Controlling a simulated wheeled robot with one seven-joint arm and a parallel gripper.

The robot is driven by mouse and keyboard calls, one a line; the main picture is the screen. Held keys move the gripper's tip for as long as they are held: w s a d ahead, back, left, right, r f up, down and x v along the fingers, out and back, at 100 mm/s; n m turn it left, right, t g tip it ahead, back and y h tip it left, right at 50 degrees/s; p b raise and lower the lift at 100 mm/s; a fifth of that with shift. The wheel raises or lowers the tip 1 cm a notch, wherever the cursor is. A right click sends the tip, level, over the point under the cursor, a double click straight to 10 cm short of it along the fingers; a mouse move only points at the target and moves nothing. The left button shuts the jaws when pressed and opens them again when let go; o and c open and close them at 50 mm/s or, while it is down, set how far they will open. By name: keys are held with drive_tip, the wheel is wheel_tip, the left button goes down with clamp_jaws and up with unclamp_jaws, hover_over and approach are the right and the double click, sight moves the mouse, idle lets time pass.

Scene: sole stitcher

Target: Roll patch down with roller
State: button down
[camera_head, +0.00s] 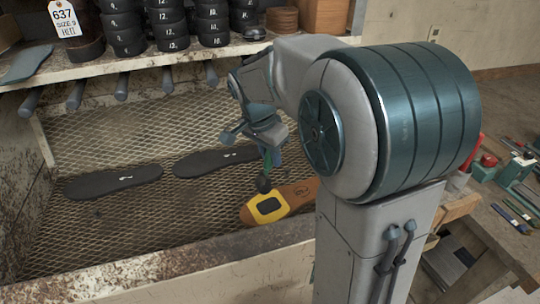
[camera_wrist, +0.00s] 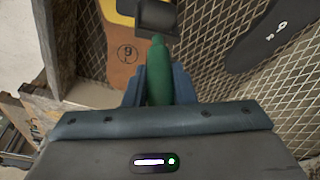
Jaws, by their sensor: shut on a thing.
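My gripper (camera_head: 270,143) is shut on the green handle (camera_wrist: 158,72) of the roller, above the mesh. The roller's dark head (camera_wrist: 156,17) points away from the gripper; in the head view the head (camera_head: 263,185) is just above the patch's upper edge, and I cannot tell whether it touches. The patch (camera_head: 270,207) is yellow with a black middle and lies on the left end of a tan sole (camera_head: 300,194). My arm hides the sole's right end. In the wrist view a sliver of yellow patch (camera_wrist: 127,6) shows behind the roller head.
Two black soles (camera_head: 113,182) (camera_head: 217,160) lie on the wire mesh (camera_head: 150,220) to the left. A shelf above holds stacked black heels (camera_head: 165,22), with several grey rods (camera_head: 121,87) below it. A bench with tools (camera_head: 515,195) stands at right.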

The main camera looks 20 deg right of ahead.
drive_tip(key=shift+w+d+p+v, duration=0.1)
drive_tip(key=shift+d+p+v, duration=0.1)
drive_tip(key=shift+p+v, duration=0.45)
drive_tip(key=shift+w+d+p+v, duration=0.15)
drive_tip(key=shift+p+v, duration=0.25)
drive_tip(key=shift+v, duration=0.55)
drive_tip(key=shift+s+d+p+v, duration=0.1)
drive_tip(key=shift+d+p+v, duration=0.1)
drive_tip(key=shift+p+v, duration=0.5)
drive_tip(key=shift+r, duration=0.25)
drive_tip(key=shift+a, duration=0.15)
